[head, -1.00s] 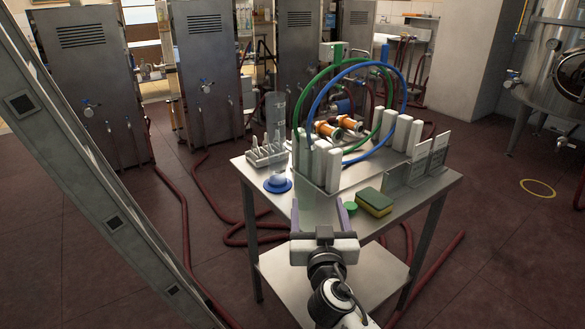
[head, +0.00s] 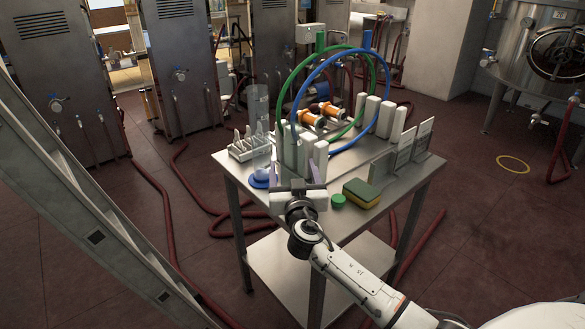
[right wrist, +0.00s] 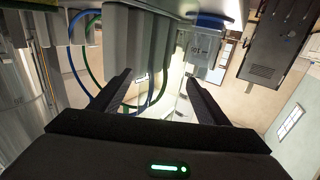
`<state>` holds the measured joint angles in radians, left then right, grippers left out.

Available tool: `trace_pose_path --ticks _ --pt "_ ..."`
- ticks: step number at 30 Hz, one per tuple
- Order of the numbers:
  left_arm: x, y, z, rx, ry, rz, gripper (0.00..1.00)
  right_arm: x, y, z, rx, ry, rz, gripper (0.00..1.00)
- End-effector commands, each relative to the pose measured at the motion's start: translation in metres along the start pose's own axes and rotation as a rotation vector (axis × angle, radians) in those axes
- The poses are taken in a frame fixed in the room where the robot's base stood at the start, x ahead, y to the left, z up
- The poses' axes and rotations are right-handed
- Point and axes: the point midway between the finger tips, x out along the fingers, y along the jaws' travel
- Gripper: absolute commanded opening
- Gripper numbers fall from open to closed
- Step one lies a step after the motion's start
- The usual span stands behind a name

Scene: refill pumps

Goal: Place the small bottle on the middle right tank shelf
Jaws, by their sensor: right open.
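My right gripper (head: 297,172) is open at the front of the cart top, in front of the white blocks. Its two fingers also show in the right wrist view (right wrist: 158,92), apart. Beyond them there is a clear vessel with a printed mark (right wrist: 200,48); I cannot tell if it is the small bottle. In the head view a tall clear cylinder (head: 258,108) and a rack of small pointed items (head: 244,148) stand at the cart's left. I cannot make out the middle right tank shelf. My left gripper is not in view.
The metal cart (head: 408,180) carries green (head: 300,75) and blue hoses (head: 385,110), white blocks (head: 397,124), orange-ended fittings (head: 312,118), a sponge (head: 361,193) and a green cap (head: 338,200). Grey cabinets (head: 178,70) stand behind. Red hoses (head: 165,215) cross the floor.

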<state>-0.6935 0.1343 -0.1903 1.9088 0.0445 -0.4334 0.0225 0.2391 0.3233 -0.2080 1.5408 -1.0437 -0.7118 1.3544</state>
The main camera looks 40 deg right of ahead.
Motion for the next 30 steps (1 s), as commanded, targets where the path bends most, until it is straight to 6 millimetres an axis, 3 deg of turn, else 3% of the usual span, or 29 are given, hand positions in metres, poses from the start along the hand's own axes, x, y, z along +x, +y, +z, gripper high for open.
trace_pose_path --ticks 10,18,21,26,30 --pt "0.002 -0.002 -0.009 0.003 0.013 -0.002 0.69 0.008 0.0 0.001 0.0 -0.001 0.001 0.69" --pt "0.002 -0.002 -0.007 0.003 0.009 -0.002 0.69 0.008 0.0 0.001 0.0 -0.001 0.001 0.24" --pt "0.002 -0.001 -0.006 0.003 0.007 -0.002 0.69 0.008 0.0 -0.001 0.0 0.002 0.001 0.12" --pt "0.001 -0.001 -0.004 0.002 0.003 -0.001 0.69 0.008 0.0 -0.001 0.0 0.002 0.001 0.12" --pt "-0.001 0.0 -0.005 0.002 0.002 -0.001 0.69 0.008 0.0 -0.015 0.004 0.004 0.001 0.12"
